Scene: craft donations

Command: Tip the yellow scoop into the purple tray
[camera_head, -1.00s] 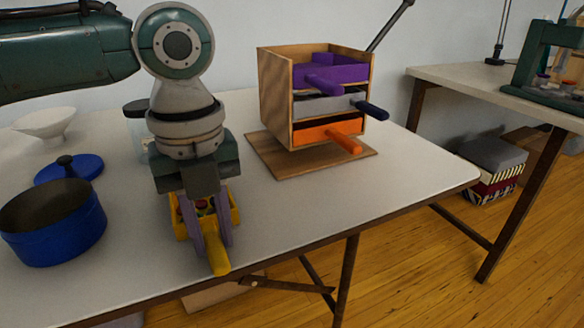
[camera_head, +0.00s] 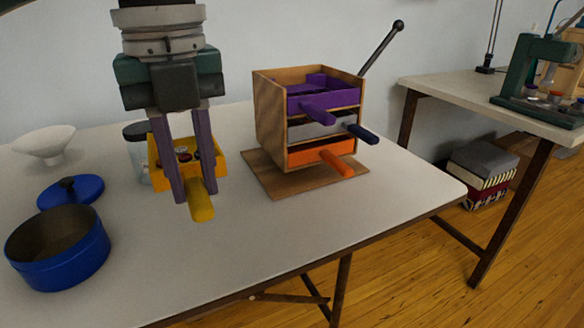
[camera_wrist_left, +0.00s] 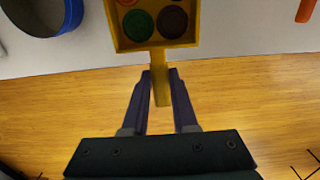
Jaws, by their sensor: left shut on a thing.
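My left gripper (camera_head: 194,192) is shut on the handle of the yellow scoop (camera_head: 215,170). The scoop's square box holds several round pieces and looks level. In the left wrist view, the scoop (camera_wrist_left: 122,44) shows green, dark brown and reddish pieces, with the gripper fingers (camera_wrist_left: 160,76) on either side of its handle. The purple tray (camera_head: 342,101) is the top one in a wooden rack, with a purple handle pointing forward. The scoop is to the left of the rack, apart from it. The purple tray's inside is only partly visible. My right gripper is not in view.
The wooden rack (camera_head: 268,120) also holds a grey tray (camera_head: 325,128) and an orange tray (camera_head: 308,156). A blue pot (camera_head: 75,262), its lid (camera_head: 84,190), a white bowl (camera_head: 45,153) and a jar (camera_head: 135,150) stand at left. The table's front right is clear.

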